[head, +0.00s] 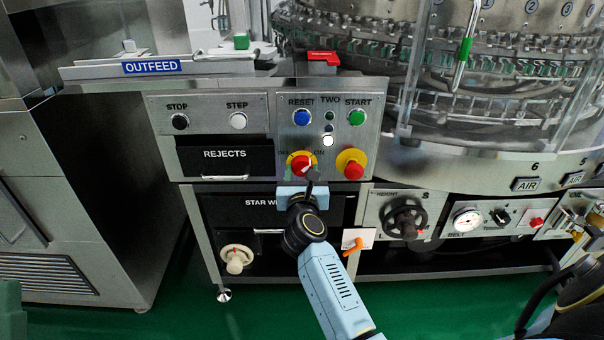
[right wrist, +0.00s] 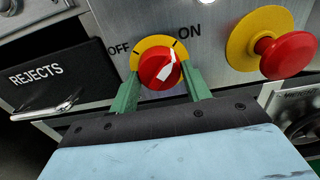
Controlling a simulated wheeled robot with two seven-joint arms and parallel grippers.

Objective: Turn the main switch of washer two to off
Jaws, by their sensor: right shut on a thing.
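The main switch (head: 301,164) is a red knob with a white pointer on a yellow plate, on the steel panel marked TWO. In the right wrist view the switch (right wrist: 160,68) has OFF at its upper left and ON at its upper right. Its white pointer leans to the upper right, toward the ON mark. My right gripper (head: 305,184) reaches up to the knob from below. In the right wrist view its green fingers (right wrist: 160,88) stand on either side of the knob, shut on it.
A red emergency button (head: 353,169) on a yellow plate sits close right of the switch. Above are the blue RESET (head: 302,118) and green START (head: 357,117) buttons. The REJECTS drawer (head: 225,160) is at left. A black handwheel (head: 404,217) is at lower right.

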